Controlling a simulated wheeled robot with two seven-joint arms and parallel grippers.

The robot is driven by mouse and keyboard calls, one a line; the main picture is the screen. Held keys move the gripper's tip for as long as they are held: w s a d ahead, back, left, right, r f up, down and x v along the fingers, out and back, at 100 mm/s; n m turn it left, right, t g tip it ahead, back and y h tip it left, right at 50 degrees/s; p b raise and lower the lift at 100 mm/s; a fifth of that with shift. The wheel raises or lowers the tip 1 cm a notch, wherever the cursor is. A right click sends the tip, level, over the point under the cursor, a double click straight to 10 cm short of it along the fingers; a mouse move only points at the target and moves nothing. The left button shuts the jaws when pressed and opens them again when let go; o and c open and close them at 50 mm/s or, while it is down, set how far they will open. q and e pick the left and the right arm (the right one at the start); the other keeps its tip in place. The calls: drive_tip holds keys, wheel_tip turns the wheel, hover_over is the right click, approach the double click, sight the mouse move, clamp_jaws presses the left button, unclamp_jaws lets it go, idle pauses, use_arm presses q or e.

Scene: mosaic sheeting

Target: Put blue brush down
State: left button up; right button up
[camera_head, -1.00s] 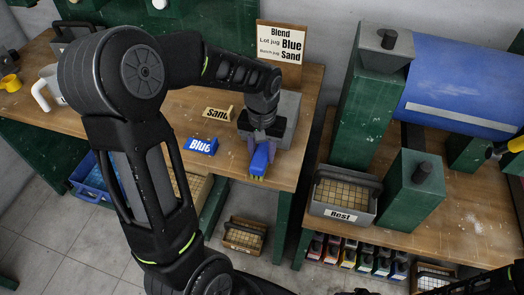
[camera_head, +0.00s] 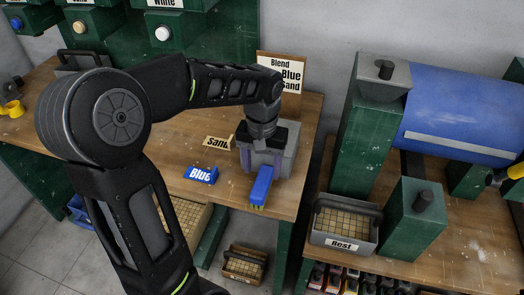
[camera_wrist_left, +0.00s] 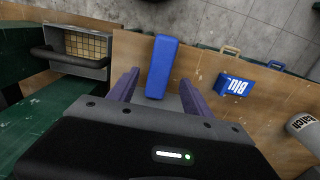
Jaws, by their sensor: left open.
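The blue brush (camera_head: 261,186) lies on the wooden bench near its front edge, with yellowish bristles toward the edge. My left gripper (camera_head: 263,162) is open just behind it, its purple fingers spread. In the left wrist view the brush (camera_wrist_left: 163,65) lies ahead of the left gripper (camera_wrist_left: 160,77), with its near end between the two fingers and a gap on each side. My right gripper is not in view.
A blue "Blue" label (camera_head: 201,174) and a "Sand" label (camera_head: 217,143) stand left of the brush. A grey block (camera_head: 290,140) and the "Blend" board (camera_head: 292,70) are behind. The "Rest" tray (camera_head: 343,225) stands on the right bench, across a gap.

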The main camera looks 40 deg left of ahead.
sight(262, 180)
use_arm(q)
wheel_tip(262, 180, up, 6)
drive_tip(key=shift+r, duration=0.1)
idle(0.9)
